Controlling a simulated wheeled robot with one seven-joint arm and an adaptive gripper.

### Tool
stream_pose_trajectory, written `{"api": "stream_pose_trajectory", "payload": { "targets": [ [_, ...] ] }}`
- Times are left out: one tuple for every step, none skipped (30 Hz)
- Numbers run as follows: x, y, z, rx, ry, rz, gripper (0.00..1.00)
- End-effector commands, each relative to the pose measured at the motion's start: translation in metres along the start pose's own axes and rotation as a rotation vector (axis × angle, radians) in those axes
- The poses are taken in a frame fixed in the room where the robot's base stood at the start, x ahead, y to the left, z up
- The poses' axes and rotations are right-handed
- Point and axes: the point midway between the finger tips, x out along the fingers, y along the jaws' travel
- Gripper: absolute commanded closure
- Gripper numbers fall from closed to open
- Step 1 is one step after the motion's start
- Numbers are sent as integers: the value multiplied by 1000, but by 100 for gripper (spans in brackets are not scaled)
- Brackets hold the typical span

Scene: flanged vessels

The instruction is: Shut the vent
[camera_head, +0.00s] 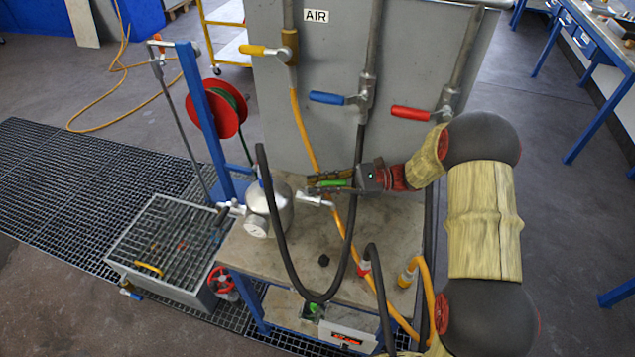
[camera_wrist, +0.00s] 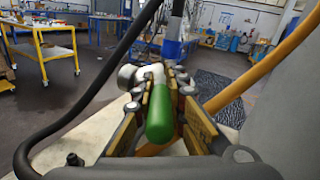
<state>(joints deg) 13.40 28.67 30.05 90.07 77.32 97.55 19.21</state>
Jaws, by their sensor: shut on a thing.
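A silver flanged vessel (camera_head: 270,212) with a round gauge (camera_head: 257,228) stands on the bench top. A small silver fitting (camera_head: 316,201) sticks out from its right side. My gripper (camera_head: 316,184) reaches in from the right, just beside and above this fitting. It is shut on a green handle (camera_head: 335,183), which seems to be the vent's lever. In the wrist view the green handle (camera_wrist: 161,115) lies lengthwise between the two fingers, its rounded end toward the camera. The silver fitting and the gauge (camera_wrist: 127,77) show beyond it. The handle's pivot is mostly hidden by the fingers.
A black hose (camera_head: 290,270) loops in front of the vessel, and a yellow hose (camera_head: 304,135) passes close to my gripper. Yellow (camera_head: 262,51), blue (camera_head: 327,98) and red (camera_head: 410,113) valve levers are on the grey panel (camera_head: 320,65) behind. A grated basin (camera_head: 165,245) stands at left.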

Motion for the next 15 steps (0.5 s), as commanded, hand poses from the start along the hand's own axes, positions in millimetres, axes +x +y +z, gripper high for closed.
{"api": "stream_pose_trajectory", "payload": {
  "targets": [
    [-1,-4,2,-6,-4,18,100],
    [-1,-5,2,-6,-6,31,100],
    [-1,-5,2,-5,-9,48,100],
    [-1,-5,2,-5,-12,58,100],
    [-1,-5,2,-6,-14,67,100],
    [-1,-6,2,-6,-16,79,100],
    [-1,-5,1,-6,-17,86,100],
    [-1,-6,1,-6,-18,92,100],
    [-1,-6,1,-6,-19,98,100],
    [-1,-6,1,-7,-20,102,100],
    [-1,-6,1,-7,-21,105,100],
    [-1,-6,1,-7,-22,108,100],
    [-1,-6,2,-7,-22,109,100],
    [-1,-6,2,-7,-23,110,100],
    [-1,-6,2,-7,-23,111,100]
  ]
}}
